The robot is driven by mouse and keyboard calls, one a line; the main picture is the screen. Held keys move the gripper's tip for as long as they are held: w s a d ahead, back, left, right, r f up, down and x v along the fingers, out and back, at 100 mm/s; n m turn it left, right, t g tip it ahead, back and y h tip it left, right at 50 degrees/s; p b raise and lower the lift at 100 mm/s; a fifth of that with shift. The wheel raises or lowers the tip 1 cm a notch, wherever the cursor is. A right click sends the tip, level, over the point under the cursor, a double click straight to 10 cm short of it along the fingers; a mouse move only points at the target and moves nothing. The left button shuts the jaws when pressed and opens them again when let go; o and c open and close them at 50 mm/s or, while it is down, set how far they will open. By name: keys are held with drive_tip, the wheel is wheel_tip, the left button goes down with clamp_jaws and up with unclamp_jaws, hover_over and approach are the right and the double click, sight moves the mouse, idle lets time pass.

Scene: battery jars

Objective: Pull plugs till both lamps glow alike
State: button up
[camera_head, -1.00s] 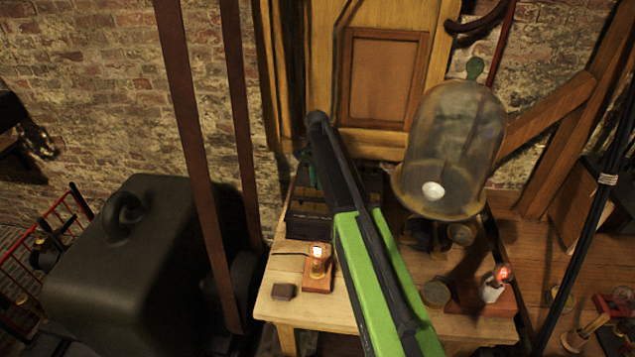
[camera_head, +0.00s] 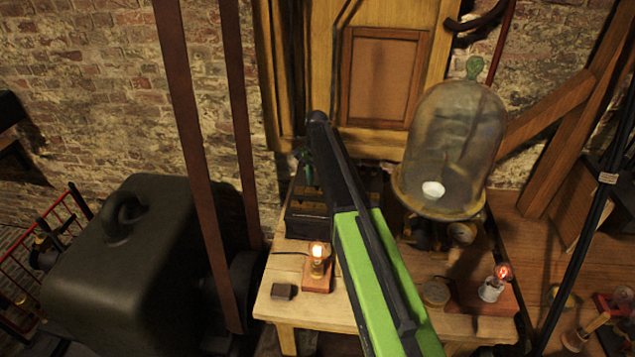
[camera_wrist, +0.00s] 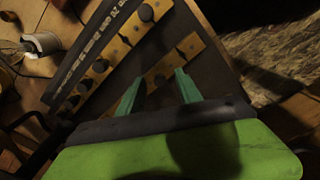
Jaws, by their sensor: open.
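A dark plug box (camera_head: 305,222) stands on the table, partly hidden behind my arm. In the wrist view its brass strips (camera_wrist: 98,68) carry several black plugs, one of them (camera_wrist: 146,13) near the top. My gripper (camera_wrist: 158,88) is open, its green fingers apart over a brass strip, with a dark round plug (camera_wrist: 160,80) showing between them; I cannot tell whether they touch it. The right lamp (camera_head: 502,272), in a white holder, glows redder and dimmer.
A glass bell jar (camera_head: 452,140) stands behind the right lamp. Brown belts (camera_head: 198,150) and a dark machine (camera_head: 125,265) are on the left.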

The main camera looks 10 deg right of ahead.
wheel_tip(320, 180, up, 17)
drive_tip(key=p, duration=1.7)
drive_tip(key=shift+r, duration=0.2)
drive_tip(key=shift+f, duration=0.1)
